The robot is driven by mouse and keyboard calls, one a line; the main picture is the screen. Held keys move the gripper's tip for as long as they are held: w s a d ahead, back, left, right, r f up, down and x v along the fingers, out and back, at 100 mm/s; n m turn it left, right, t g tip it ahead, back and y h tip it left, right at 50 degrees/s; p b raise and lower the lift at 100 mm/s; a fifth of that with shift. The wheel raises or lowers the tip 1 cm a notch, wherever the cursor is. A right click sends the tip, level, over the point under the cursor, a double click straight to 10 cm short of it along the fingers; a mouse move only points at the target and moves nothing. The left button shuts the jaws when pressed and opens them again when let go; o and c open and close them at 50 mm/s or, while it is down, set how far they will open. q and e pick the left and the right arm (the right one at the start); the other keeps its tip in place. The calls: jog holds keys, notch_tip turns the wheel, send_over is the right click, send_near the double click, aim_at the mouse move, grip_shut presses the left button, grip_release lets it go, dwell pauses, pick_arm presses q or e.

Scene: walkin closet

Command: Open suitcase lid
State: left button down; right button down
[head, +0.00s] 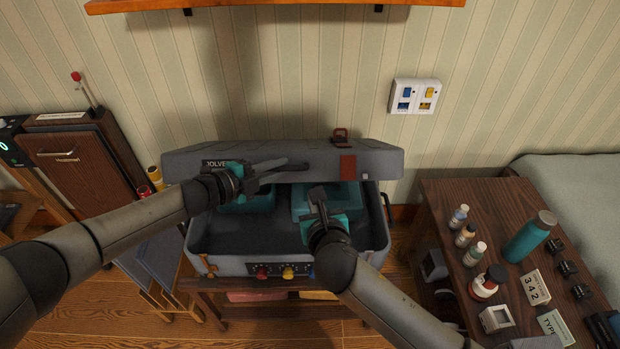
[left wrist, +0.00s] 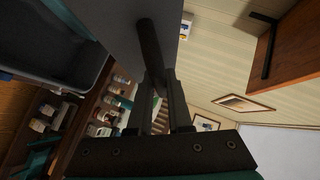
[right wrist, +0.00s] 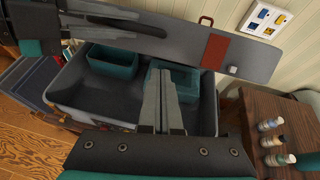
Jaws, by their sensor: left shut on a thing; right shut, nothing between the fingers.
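The grey suitcase (head: 217,240) stands with its lid (head: 375,160) raised at the back, above the open base. The lid also shows in the right wrist view (right wrist: 262,62). My left gripper (head: 282,164) is shut on a dark bar-shaped handle (left wrist: 150,50) at the lid; its exact attachment is partly hidden. My right gripper (head: 317,196) is shut and empty over the open base. Teal bins (right wrist: 112,60) sit inside the base, partly covered by my arms.
A wooden side table (head: 455,195) with bottles, a teal flask (head: 530,236) and small blocks stands at right. A dark wooden cabinet (head: 85,170) stands at left. A shelf (head: 270,3) overhangs on the wall behind, with clear wall beneath it.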

pick_arm(q)
jog(key=shift+r, duration=0.15)
pick_arm(e)
send_near(310, 165)
jog(key=shift+w+a+f, duration=0.35)
jog(key=shift+w+f, duration=0.05)
jog(key=shift+w, duration=0.15)
jog(key=shift+w+a+f, duration=0.3)
jog(key=shift+w+f, duration=0.05)
jog(key=shift+w, duration=0.15)
jog(key=shift+r, duration=0.1)
pick_arm(q)
jog(key=shift+s, duration=0.1)
jog(key=shift+s+f, duration=0.2)
jog(key=shift+f, duration=0.1)
jog(key=c, duration=0.8)
grip_release()
jog(key=shift+c, duration=0.2)
pick_arm(e)
jog(key=shift+w+r, duration=0.9)
jog(key=shift+r, duration=0.3)
pick_arm(q)
jog(key=shift+w, duration=0.1)
jog(key=shift+a+r, duration=0.1)
